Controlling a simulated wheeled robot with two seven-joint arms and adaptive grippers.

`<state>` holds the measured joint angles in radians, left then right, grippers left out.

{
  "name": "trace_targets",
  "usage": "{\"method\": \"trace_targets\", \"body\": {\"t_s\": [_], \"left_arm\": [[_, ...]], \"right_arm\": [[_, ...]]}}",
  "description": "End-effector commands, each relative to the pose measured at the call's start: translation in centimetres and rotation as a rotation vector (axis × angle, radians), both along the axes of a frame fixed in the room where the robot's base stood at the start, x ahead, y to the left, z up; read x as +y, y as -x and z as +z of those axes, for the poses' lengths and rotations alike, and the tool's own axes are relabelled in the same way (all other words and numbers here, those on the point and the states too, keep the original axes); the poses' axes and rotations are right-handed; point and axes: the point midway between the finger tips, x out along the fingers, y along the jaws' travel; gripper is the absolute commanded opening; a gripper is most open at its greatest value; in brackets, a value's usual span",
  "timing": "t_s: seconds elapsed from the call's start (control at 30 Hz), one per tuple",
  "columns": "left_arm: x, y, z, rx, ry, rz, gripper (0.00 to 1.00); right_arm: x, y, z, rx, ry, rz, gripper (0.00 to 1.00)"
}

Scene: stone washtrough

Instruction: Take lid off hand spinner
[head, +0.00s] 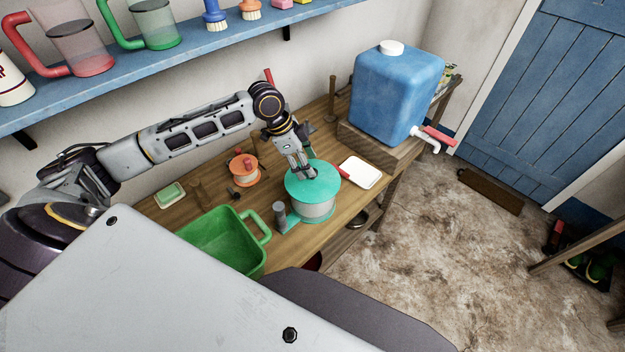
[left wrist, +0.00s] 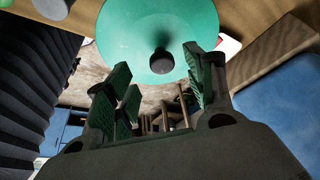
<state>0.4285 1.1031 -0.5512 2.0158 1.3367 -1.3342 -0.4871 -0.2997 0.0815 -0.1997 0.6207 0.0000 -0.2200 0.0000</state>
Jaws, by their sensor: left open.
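The hand spinner (head: 318,208) is a pale drum with a teal base and a grey post at its left, standing on the wooden bench. Its teal lid (head: 298,188) is on top, and it also fills the top of the left wrist view (left wrist: 125,35). A dark knob (left wrist: 161,62) stands on the lid. My left gripper (head: 304,173) is just over the lid, pointing down. In the left wrist view the open fingers (left wrist: 160,82) lie on either side of the knob; I cannot tell whether they touch it. My right gripper is not in view.
A green basin (head: 262,222) stands left of the spinner, and a small orange spool-like item (head: 243,177) behind it. A white tray (head: 361,172) lies to its right. A blue water container (head: 385,95) sits on a wooden block. A shelf with jugs runs above.

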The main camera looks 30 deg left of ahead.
Motion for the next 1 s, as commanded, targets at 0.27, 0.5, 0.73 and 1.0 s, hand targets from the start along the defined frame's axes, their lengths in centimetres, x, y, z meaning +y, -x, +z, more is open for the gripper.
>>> {"method": "trace_targets", "body": {"t_s": [0.27,0.5,0.73,1.0], "left_arm": [[-0.7,-0.5,-1.6,0.002,0.001,0.0,0.54],[-1.6,-1.0,-3.9,0.001,0.002,-0.001,0.54],[-1.8,-1.2,-4.7,-0.001,-0.001,-0.001,0.54],[-1.8,-1.2,-4.7,0.0,0.0,-0.001,0.54]], "right_arm": [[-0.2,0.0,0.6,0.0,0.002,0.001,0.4],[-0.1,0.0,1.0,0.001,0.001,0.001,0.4],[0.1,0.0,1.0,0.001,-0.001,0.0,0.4],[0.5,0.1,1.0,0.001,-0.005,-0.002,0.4]]}}
